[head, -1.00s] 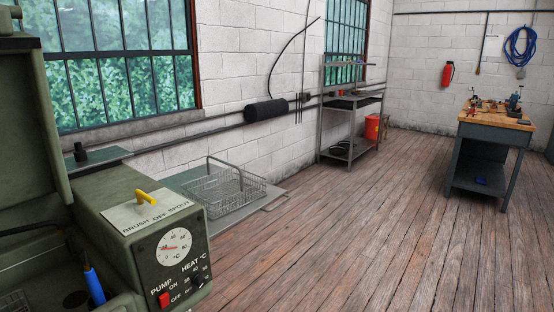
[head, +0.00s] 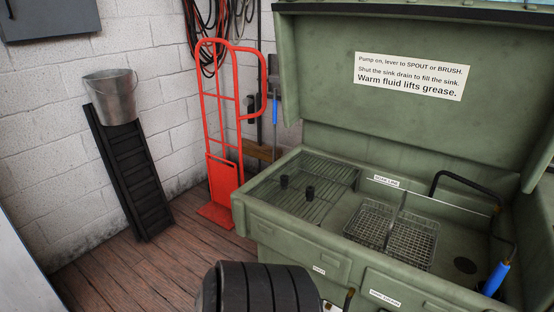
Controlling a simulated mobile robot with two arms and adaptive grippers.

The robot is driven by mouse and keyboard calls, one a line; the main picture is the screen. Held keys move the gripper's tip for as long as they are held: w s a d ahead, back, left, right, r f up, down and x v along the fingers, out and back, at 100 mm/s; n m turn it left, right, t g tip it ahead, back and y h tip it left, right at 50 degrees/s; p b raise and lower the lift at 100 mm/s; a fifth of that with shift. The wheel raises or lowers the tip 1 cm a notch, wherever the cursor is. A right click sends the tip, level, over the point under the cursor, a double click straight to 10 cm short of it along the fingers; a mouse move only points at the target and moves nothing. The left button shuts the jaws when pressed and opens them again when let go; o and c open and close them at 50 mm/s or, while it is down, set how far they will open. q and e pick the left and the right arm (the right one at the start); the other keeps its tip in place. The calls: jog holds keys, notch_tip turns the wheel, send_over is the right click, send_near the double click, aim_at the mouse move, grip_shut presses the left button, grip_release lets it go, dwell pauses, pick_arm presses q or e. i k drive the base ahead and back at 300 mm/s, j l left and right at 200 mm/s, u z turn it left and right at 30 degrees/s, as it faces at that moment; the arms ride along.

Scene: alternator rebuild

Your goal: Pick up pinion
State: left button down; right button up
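I cannot make out a pinion in the head view. The open green parts washer (head: 345,258) fills the right side. Two wire mesh baskets, a left one (head: 370,221) and a right one (head: 412,241), sit side by side in the sink and look empty. Neither of my grippers is in view.
A red hand truck (head: 222,180) stands left of the washer. A metal bucket (head: 110,98) sits atop a black ramp (head: 131,175) leaning on the wall. A black ribbed round object (head: 262,290) is in front. A blue-handled brush (head: 495,279) is at the sink's right.

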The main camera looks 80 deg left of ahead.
aim_at(284, 181)
jog(key=u, duration=2.5)
